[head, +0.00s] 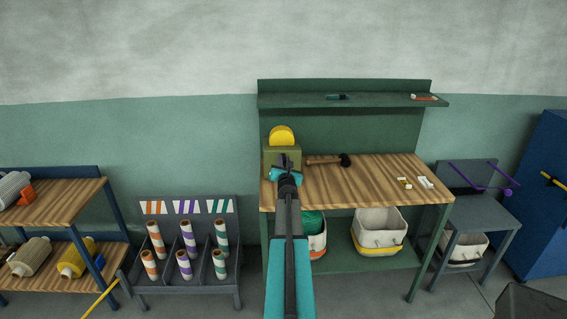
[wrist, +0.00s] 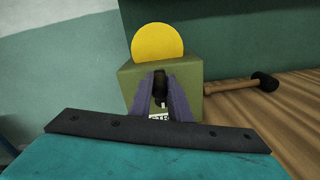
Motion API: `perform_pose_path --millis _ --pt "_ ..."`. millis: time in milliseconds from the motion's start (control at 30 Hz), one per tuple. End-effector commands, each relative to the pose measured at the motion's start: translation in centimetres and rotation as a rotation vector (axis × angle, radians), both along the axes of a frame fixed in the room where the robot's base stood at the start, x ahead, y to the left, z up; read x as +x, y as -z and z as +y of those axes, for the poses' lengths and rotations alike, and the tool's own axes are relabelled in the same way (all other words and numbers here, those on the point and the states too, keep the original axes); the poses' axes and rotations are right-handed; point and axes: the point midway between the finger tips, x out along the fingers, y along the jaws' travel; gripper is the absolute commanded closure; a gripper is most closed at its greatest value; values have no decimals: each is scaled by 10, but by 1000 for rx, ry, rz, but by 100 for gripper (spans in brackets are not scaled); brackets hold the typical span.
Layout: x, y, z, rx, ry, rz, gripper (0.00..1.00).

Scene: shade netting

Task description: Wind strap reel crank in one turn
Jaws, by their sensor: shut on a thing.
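The strap reel is an olive box (head: 268,159) with a yellow disc (head: 282,135) standing up from its top, at the left end of the wooden workbench (head: 380,180). In the wrist view the box (wrist: 190,72) and the yellow disc (wrist: 158,42) are straight ahead. My gripper (head: 285,164) is at the front face of the box. In the wrist view my gripper (wrist: 161,98) is shut on a dark knob (wrist: 160,88), which looks like the crank's handle. The fingers hide most of the crank, so its angle cannot be told.
A mallet (head: 328,160) lies on the bench just right of the box; it also shows in the wrist view (wrist: 258,82). Small items (head: 415,182) lie at the bench's right. A green shelf (head: 350,100) runs above. Bins (head: 380,232) stand below. The bench's middle is clear.

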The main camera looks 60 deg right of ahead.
Motion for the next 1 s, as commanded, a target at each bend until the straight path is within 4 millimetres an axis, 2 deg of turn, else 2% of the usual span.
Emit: perform_pose_path --millis 367,1000 --pt "-8 3 -7 86 3 -119 100" --pt "-24 9 -19 321 3 -451 100"
